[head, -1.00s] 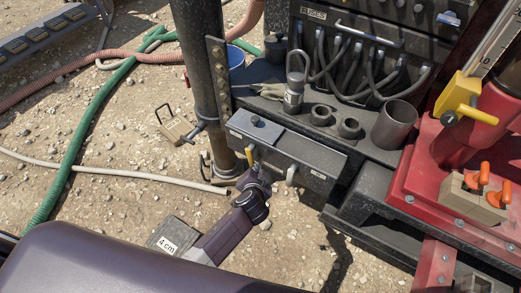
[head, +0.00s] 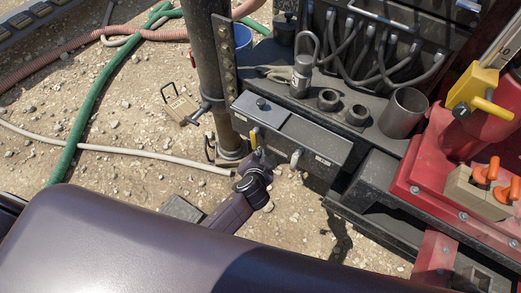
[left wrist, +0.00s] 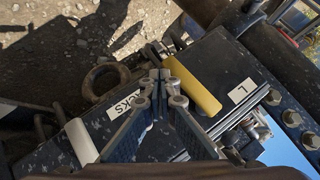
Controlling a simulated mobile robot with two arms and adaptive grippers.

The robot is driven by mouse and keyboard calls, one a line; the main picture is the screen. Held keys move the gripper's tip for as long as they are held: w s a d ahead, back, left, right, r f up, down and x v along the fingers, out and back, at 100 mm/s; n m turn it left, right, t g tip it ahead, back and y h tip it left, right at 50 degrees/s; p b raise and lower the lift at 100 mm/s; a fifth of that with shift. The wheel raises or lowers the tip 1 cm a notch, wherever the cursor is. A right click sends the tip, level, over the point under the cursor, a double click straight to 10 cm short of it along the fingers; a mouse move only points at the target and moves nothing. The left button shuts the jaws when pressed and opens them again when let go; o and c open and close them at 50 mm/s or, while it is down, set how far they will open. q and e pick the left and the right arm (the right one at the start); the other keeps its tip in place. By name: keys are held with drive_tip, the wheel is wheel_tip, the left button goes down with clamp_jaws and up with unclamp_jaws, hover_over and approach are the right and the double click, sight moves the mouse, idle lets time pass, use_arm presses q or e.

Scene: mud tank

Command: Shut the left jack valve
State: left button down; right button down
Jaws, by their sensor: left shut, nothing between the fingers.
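The left jack valve has a yellow lever (head: 253,138) on the front of a dark valve box (head: 312,145) on the rig. In the left wrist view the yellow lever (left wrist: 192,84) lies beside a white label with an L (left wrist: 241,91). A second, white lever (head: 295,158) sits to its right and also shows in the left wrist view (left wrist: 79,139). My left gripper (head: 259,158) is at the box front by the yellow lever. In the left wrist view its fingertips (left wrist: 163,77) are shut and empty, close beside the lever; contact is unclear.
A dark post (head: 208,75) stands left of the box. A red machine base (head: 415,180) with yellow and orange handles is at the right. A green hose (head: 95,100) and a pale hose (head: 150,153) cross the gravel. A grey block (head: 180,208) lies by my arm.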

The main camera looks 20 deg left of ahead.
use_arm(q)
drive_tip(key=v, duration=1.1)
drive_tip(key=shift+s, duration=0.25)
drive_tip(key=shift+d, duration=0.1)
drive_tip(key=s+a+f+g+h, duration=0.1)
drive_tip(key=s+f+g, duration=0.1)
drive_tip(key=s+f, duration=0.5)
drive_tip(key=s+a+f+g, duration=0.1)
drive_tip(key=s+f, duration=0.1)
drive_tip(key=f, duration=0.8)
drive_tip(key=s+f+g+h, duration=0.1)
drive_tip(key=s+f+g, duration=0.1)
drive_tip(key=s+f, duration=0.5)
drive_tip(key=s+a+f+n+g, duration=0.2)
drive_tip(key=s+a+f, duration=0.2)
drive_tip(key=s+f, duration=0.3)
drive_tip(key=s+a+f+n+g, duration=0.2)
drive_tip(key=s+a+f, duration=0.3)
drive_tip(key=s, duration=0.8)
wheel_tip(320, 180, down, 3)
drive_tip(key=shift+r, duration=0.2)
drive_tip(key=shift+s+a, duration=0.1)
drive_tip(key=shift+s, duration=0.05)
